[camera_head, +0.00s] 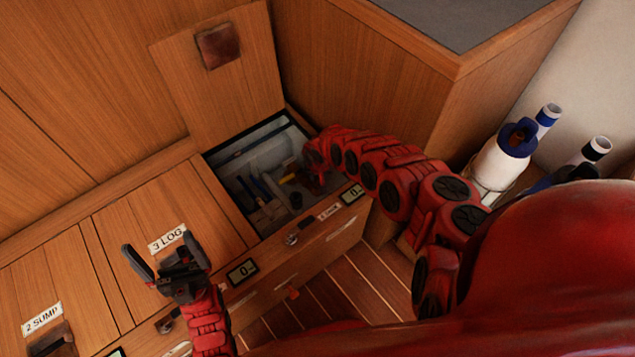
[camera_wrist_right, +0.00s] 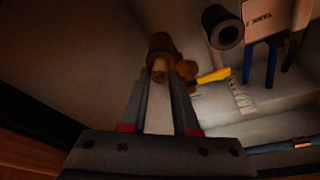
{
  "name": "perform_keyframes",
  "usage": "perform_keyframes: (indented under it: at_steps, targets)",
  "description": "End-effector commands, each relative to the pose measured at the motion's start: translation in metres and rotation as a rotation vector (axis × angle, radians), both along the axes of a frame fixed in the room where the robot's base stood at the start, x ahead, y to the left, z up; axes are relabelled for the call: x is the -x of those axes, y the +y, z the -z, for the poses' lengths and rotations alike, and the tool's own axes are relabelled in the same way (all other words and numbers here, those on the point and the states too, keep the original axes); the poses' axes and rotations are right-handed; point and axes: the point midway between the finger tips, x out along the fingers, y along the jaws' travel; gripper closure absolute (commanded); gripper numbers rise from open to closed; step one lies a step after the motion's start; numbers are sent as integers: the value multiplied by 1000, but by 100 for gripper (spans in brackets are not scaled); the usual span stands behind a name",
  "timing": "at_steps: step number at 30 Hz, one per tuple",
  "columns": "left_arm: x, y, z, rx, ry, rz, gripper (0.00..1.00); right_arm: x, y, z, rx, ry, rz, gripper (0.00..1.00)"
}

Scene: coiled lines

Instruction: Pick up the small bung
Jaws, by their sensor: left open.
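In the right wrist view a brown tapered bung (camera_wrist_right: 160,45) lies at the fingertips of my right gripper (camera_wrist_right: 163,82), with its paler narrow end between them. The fingers are apart, but I cannot tell whether they press on it. A second, smaller-looking brown bung (camera_wrist_right: 186,70) lies just right of the right fingertip, partly hidden. In the head view my right gripper (camera_head: 316,180) reaches into the open locker (camera_head: 222,166); the bungs are too dark to pick out there. My left gripper (camera_head: 158,264) is open and empty above the closed lid marked 3 LOG.
Beside the bungs are a yellow-handled tool (camera_wrist_right: 213,76), a dark tube (camera_wrist_right: 222,27) and a blue-legged item (camera_wrist_right: 272,62). The locker walls stand close around my right gripper. The raised lid (camera_head: 217,85) leans behind.

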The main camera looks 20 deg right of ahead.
Motion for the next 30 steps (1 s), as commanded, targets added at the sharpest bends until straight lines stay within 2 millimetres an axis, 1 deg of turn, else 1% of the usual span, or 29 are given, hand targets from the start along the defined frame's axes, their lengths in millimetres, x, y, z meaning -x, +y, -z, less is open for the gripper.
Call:
perform_keyframes:
  at_steps: [1,2,14,19,22,26,30]
  targets:
    - [0,0,0,0,0,0,0,0,0,0,0,0,0,96]
    - [0,0,0,0,0,0,0,0,0,0,0,0,0,100]
    - [0,0,0,0,0,0,0,0,0,0,1,0,0,100]
    - [0,0,-4,0,0,0,0,0,0,-6,1,1,-1,100]
    - [0,0,-9,0,0,0,0,0,-1,-16,2,1,-1,100]
    - [0,0,-19,0,0,0,0,0,-2,-35,4,2,-1,100]
    - [0,0,-29,0,0,0,0,-2,-2,-62,4,-3,-1,100]
